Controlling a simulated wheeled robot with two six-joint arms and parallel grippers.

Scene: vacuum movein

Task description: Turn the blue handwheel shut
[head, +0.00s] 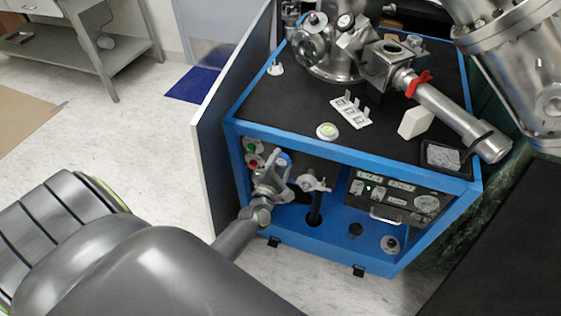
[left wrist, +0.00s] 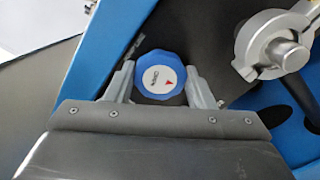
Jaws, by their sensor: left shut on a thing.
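The blue handwheel (left wrist: 161,74) is round with a scalloped rim and a white centre label bearing a red arrow and small lettering. In the left wrist view it sits between the two fingers of my left gripper (left wrist: 162,88), which are shut on its sides. In the head view my left gripper (head: 277,170) reaches to the front of the blue-framed cart, and the blue handwheel (head: 285,159) shows only partly behind the fingers. My right gripper is not in view.
A metal clamp fitting (left wrist: 286,45) is close to the right of the handwheel. Green and red buttons (head: 252,152) are to the left on the cart front. An instrument panel (head: 395,195) is to the right. The cart's black top (head: 290,105) carries steel vacuum parts.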

